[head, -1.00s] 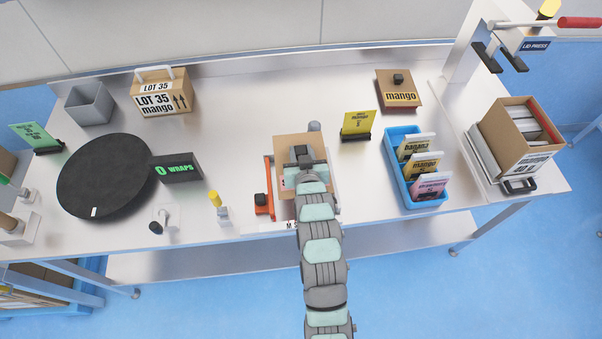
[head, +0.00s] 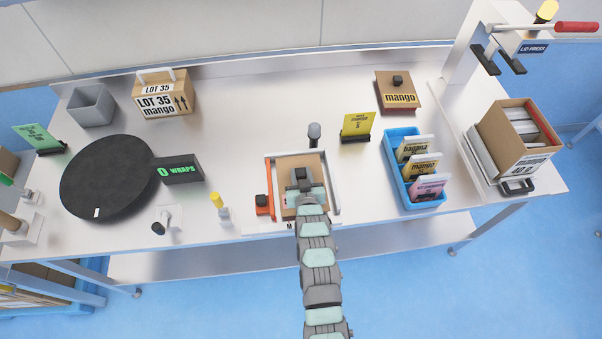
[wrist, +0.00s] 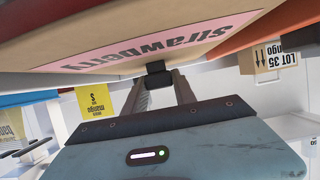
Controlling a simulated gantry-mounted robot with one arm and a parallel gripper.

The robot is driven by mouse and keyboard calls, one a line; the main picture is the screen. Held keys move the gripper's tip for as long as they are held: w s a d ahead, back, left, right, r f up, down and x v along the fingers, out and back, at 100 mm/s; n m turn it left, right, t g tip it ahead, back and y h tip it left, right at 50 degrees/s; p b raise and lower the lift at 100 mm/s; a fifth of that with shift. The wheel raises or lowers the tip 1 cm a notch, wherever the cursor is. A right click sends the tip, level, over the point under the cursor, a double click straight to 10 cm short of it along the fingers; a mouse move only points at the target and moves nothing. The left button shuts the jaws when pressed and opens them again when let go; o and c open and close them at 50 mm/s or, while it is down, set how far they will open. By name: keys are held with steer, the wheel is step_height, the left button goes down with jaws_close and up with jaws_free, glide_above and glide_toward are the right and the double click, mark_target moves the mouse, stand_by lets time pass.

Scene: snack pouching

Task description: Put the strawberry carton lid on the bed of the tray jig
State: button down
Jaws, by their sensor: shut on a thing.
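The strawberry carton lid is a brown square board (head: 299,166). In the wrist view its pink label reading "Strawberry" (wrist: 165,42) shows close in front of my gripper (wrist: 160,75). My gripper (head: 300,178) is shut on the lid's small dark knob. In the head view the lid lies within the outline of the tray jig, a pale frame (head: 334,184) with an orange clamp (head: 264,204) at its left. The arm hides the lid's near part. I cannot tell whether the lid touches the bed.
A grey-topped post (head: 314,132) stands just behind the jig. A yellow mango sign (head: 358,126) and a blue pouch bin (head: 394,172) are to the right. A yellow-topped post (head: 217,200) and a black turntable (head: 108,178) are to the left. A mango lid (head: 398,90) lies at the back.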

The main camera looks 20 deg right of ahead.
steer(key=shift+f, duration=0.2)
steer(key=c, duration=1)
jaws_free()
